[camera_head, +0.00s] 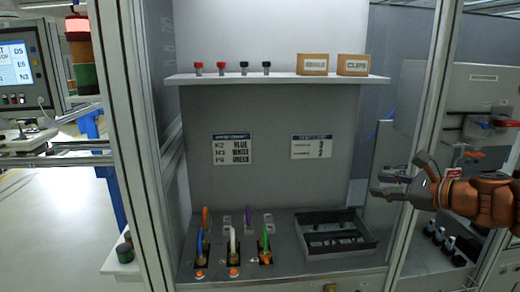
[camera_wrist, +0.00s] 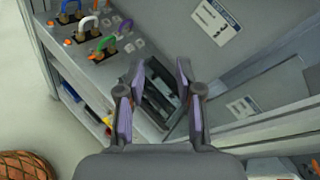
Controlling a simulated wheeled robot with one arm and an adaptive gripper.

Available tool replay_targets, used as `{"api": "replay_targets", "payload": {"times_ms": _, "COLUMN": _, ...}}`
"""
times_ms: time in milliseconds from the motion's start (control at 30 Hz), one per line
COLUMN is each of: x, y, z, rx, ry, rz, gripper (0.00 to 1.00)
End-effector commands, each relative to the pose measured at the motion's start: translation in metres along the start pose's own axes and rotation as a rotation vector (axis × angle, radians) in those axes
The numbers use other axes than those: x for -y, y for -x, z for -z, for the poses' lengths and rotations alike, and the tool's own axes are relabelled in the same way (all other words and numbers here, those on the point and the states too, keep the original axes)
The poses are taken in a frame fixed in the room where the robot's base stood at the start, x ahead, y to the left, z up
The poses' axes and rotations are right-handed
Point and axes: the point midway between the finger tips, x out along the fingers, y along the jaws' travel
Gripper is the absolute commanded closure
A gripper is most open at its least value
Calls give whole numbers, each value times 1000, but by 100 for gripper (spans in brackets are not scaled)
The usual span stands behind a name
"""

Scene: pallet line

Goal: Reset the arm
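My arm reaches in from the right edge in the head view. My gripper (camera_head: 384,186) is at the right post of the workstation, right of the black tray (camera_head: 372,243) and higher than it. In the wrist view my gripper (camera_wrist: 160,85) has its two fingers apart, with nothing between them. The black tray (camera_wrist: 149,104) shows beyond the fingers. No object is held.
Blue, white and green looped pieces (camera_head: 233,243) stand on the bench left of the tray. A shelf (camera_head: 280,79) holds small red- and black-topped items and two cardboard boxes (camera_head: 353,65). Metal posts (camera_head: 423,130) frame the station.

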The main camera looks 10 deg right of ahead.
Motion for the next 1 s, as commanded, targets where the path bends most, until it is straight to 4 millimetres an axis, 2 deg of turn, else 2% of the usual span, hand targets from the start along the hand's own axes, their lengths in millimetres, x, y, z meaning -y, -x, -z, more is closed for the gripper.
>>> {"api": "replay_targets", "payload": {"times_ms": 33, "x": -28, "y": -14, "z": -13, "rx": -5, "ry": 78, "rz": -76, "gripper": 65}}
{"api": "replay_targets", "payload": {"times_ms": 100, "x": -66, "y": -29, "z": -26, "rx": -14, "ry": 194, "rz": -181, "gripper": 65}}
{"api": "replay_targets", "payload": {"times_ms": 167, "x": -101, "y": -38, "z": -35, "rx": -18, "ry": 299, "rz": -273, "gripper": 65}}
{"api": "replay_targets", "payload": {"times_ms": 300, "x": -186, "y": -45, "z": -45, "rx": -24, "ry": 559, "rz": -504, "gripper": 65}}
{"api": "replay_targets", "payload": {"times_ms": 367, "x": -224, "y": -41, "z": -46, "rx": -19, "ry": 679, "rz": -612, "gripper": 65}}
{"api": "replay_targets", "payload": {"times_ms": 400, "x": -248, "y": -36, "z": -44, "rx": -15, "ry": 759, "rz": -687, "gripper": 65}}
{"api": "replay_targets", "payload": {"times_ms": 467, "x": -282, "y": -26, "z": -38, "rx": -9, "ry": 882, "rz": -799, "gripper": 65}}
{"api": "replay_targets", "payload": {"times_ms": 600, "x": -352, "y": 18, "z": -13, "rx": 21, "ry": 1174, "rz": -1090, "gripper": 65}}
{"api": "replay_targets", "payload": {"times_ms": 733, "x": -389, "y": 68, "z": 17, "rx": 55, "ry": 1398, "rz": -1340, "gripper": 65}}
{"api": "replay_targets", "payload": {"times_ms": 800, "x": -398, "y": 93, "z": 31, "rx": 72, "ry": 1487, "rz": -1449, "gripper": 65}}
{"api": "replay_targets", "payload": {"times_ms": 900, "x": -404, "y": 119, "z": 46, "rx": 95, "ry": 1567, "rz": -1569, "gripper": 65}}
{"api": "replay_targets", "payload": {"times_ms": 1000, "x": -405, "y": 135, "z": 55, "rx": 107, "ry": 1612, "rz": -1636, "gripper": 65}}
